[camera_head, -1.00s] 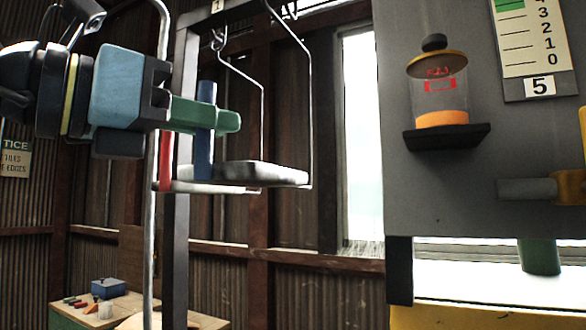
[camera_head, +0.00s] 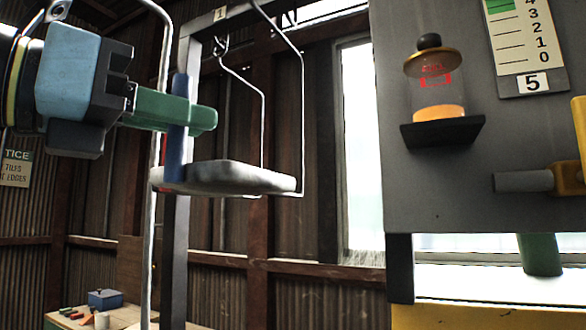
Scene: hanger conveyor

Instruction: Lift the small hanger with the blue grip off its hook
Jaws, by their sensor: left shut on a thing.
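The small hanger is a thin bent wire frame (camera_head: 302,120) with a flat grey tray (camera_head: 230,178) at its bottom and an upright blue grip (camera_head: 177,155) at the tray's left end. Its wire runs up out of the picture, so whether its top rests on a hook cannot be seen. My left gripper (camera_head: 178,112) reaches in from the left, its green fingers shut on the blue grip. The blue grip crosses in front of a visible green finger. My right gripper is not in view.
Another bent wire hangs from a hook (camera_head: 220,41) behind. A grey panel (camera_head: 440,195) stands at the right, with a jar (camera_head: 439,85) on a black shelf and a projecting grey peg (camera_head: 525,181). A table with a blue box (camera_head: 105,299) is low at left.

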